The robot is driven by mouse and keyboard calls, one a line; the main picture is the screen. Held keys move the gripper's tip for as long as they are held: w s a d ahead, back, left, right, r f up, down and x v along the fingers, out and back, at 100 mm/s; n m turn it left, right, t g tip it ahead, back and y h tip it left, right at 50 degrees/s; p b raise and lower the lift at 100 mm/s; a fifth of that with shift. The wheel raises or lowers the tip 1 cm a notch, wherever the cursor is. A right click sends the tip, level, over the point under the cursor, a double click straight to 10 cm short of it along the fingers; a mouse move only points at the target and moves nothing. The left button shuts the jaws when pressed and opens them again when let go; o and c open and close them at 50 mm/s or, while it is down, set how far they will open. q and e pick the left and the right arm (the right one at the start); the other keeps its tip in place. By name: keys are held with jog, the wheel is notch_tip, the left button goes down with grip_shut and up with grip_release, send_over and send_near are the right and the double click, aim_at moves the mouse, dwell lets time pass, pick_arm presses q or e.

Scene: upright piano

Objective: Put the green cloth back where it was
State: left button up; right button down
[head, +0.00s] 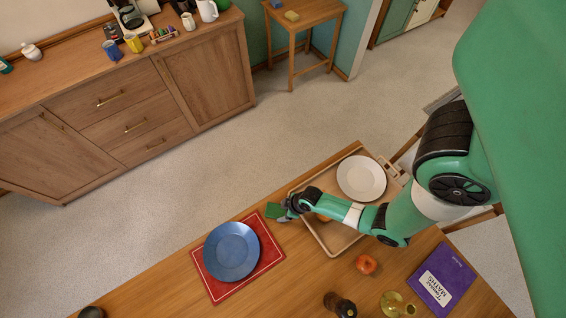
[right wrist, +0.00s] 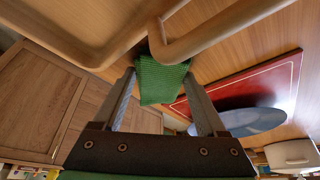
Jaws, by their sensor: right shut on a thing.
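The green cloth (head: 273,211) is at the far edge of the wooden table, between the red placemat and the tray. My right gripper (head: 285,212) is shut on the cloth, reaching in from the right across the tray. In the right wrist view the cloth (right wrist: 162,80) sits between the two fingers (right wrist: 163,95), close to the tray's rim. I cannot tell whether the cloth touches the table. My left gripper is not in view.
A wooden tray (head: 325,243) with a white plate (head: 361,178) lies under my right arm. A blue plate (head: 231,251) rests on the red placemat (head: 222,294). A red fruit (head: 366,264), dark mill (head: 340,305) and purple book (head: 441,279) are nearer. The table's left part is mostly bare.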

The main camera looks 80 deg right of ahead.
jog(key=shift+f, duration=0.15)
jog(key=shift+f, duration=0.15)
grip_release()
jog(key=p+v, duration=0.6)
jog(key=v, duration=0.6)
